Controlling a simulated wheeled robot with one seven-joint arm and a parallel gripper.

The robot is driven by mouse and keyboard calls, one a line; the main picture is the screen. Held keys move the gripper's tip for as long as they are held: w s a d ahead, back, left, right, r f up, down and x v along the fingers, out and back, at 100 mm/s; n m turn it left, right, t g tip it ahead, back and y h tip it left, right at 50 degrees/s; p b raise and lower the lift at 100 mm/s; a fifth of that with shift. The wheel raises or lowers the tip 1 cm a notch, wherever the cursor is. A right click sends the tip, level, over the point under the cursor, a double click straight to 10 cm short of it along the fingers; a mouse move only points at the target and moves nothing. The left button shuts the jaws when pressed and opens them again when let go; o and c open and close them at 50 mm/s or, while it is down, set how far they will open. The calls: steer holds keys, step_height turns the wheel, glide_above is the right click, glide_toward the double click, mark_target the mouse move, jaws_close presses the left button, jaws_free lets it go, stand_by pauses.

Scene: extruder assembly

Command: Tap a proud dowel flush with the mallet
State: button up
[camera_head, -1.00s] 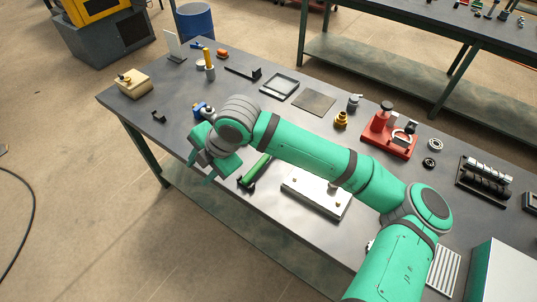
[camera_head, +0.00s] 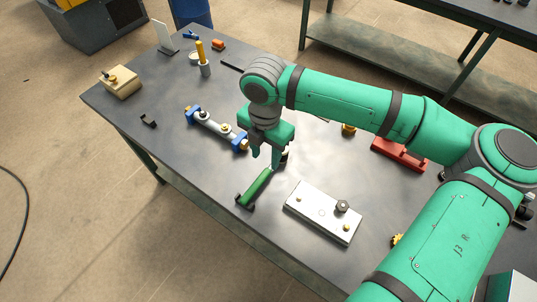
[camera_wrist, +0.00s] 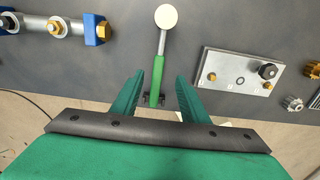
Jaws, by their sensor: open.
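The mallet has a green handle (camera_head: 258,187) and lies on the table. In the wrist view its green handle (camera_wrist: 157,78) leads up to a round pale head (camera_wrist: 166,16). In the head view my gripper mostly hides the head. My gripper (camera_head: 266,156) is open and empty, pointing down over the mallet. In the wrist view the handle lies between my gripper's fingers (camera_wrist: 160,76). A pale metal plate (camera_head: 319,220) lies to the right. It carries brass pins (camera_wrist: 212,76) and a dark hex knob (camera_wrist: 267,71). I cannot tell which pin is the proud dowel.
A small black cradle (camera_wrist: 148,98) sits at the handle's end, near the table's front edge. A shaft in blue supports (camera_head: 213,127) lies left of my gripper. A wooden block (camera_head: 121,83) stands far left, a red base (camera_head: 398,155) right.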

mark_target(266, 171)
steer(key=shift+w+d+f, duration=0.15)
steer(key=shift+w+f, duration=0.4)
steer(key=shift+f, duration=0.3)
steer(key=f, duration=0.3)
steer(key=shift+s+a+f, duration=0.15)
steer(key=shift+s+a, duration=0.05)
steer(key=shift+s, duration=0.15)
steer(key=shift+f, duration=0.2)
steer(key=shift+w+d+f, duration=0.1)
steer(key=shift+f, duration=2.55)
steer(key=c, duration=1)
jaws_close()
